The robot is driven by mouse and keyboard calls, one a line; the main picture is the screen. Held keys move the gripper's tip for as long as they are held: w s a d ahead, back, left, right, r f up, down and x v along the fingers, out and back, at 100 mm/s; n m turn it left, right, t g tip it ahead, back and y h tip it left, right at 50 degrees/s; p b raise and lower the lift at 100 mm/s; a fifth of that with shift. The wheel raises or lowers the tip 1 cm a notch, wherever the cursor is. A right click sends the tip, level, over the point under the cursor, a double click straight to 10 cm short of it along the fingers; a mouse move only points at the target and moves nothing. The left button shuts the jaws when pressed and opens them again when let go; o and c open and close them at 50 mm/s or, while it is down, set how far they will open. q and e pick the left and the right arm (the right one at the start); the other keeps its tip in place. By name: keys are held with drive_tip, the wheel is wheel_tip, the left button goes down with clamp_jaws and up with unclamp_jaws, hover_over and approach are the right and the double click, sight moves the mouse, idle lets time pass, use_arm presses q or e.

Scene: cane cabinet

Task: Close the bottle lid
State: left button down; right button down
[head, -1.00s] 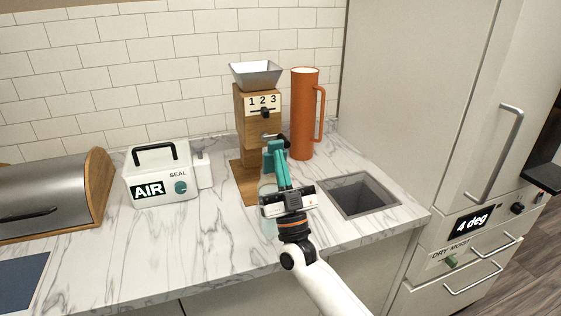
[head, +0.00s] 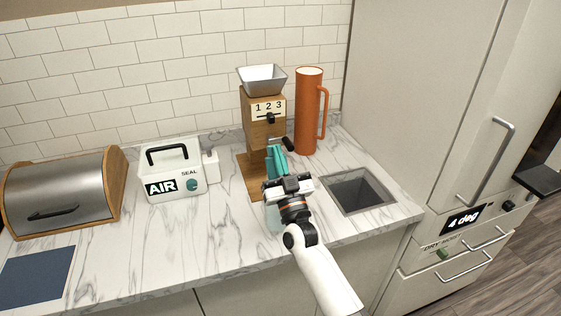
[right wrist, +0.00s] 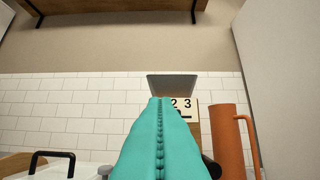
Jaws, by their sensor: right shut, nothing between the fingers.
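My right gripper (head: 276,157) is in front of the wooden grinder. Its teal fingers are shut together with nothing between them, and they also fill the lower middle of the right wrist view (right wrist: 160,125). A pale, see-through vessel (head: 272,218), perhaps the bottle, stands on the counter just left of and behind the gripper's wrist. The gripper hides most of it, so I cannot tell how its lid sits. My left gripper is not in view.
The wooden grinder (head: 264,122) and orange pitcher (head: 309,112) stand behind the gripper. A sunken square basin (head: 358,190) lies to the right. The white AIR sealer (head: 172,172) and bread box (head: 65,190) stand left. The marble counter (head: 160,240) has free room at front left.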

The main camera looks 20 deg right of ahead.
drive_tip(key=shift+w+f+b, duration=0.1)
drive_tip(key=shift+w+b, duration=0.25)
drive_tip(key=shift+w, duration=0.3)
idle(0.4)
idle(0.4)
